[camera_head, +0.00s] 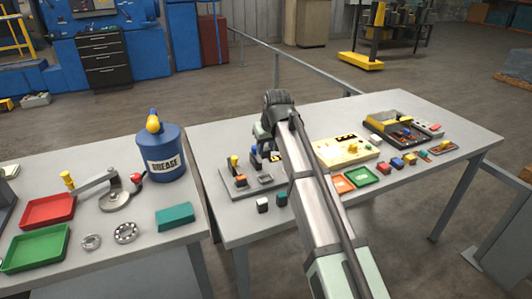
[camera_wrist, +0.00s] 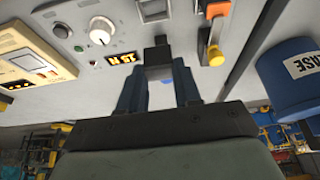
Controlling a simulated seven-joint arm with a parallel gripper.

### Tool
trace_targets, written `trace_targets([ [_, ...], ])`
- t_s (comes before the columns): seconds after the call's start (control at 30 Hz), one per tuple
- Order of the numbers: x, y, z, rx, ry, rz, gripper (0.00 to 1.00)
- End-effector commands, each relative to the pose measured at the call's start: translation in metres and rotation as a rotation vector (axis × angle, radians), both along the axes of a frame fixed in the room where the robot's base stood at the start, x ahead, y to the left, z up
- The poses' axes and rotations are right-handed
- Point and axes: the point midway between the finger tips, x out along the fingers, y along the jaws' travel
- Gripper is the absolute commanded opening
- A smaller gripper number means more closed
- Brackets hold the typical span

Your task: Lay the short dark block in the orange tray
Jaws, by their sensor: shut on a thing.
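My gripper (camera_wrist: 158,62) shows in the wrist view with its two dark blue fingers shut on a short dark block (camera_wrist: 157,47). The block's dark end sticks out past the fingertips. In the head view my arm hides most of the gripper, which is above the left part of the right-hand table, near the grey panel with the yellow lever. The orange tray (camera_head: 342,184) is a small flat square lying on that table, just right of my arm. It looks empty and is apart from the gripper.
A green tray (camera_head: 363,175) lies right beside the orange one. Two small dark blocks (camera_head: 282,199) stand at the table's front edge. A cream box (camera_head: 345,150) is behind the trays. A blue grease can (camera_head: 163,160) and a red tray (camera_head: 47,211) are on the left table.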

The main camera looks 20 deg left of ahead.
Motion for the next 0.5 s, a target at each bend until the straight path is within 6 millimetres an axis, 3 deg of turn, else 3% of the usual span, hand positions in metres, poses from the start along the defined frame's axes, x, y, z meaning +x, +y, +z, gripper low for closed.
trace_targets([
  [0.5, 0.000, 0.000, 0.022, 0.001, -0.001, 0.000, 0.04],
])
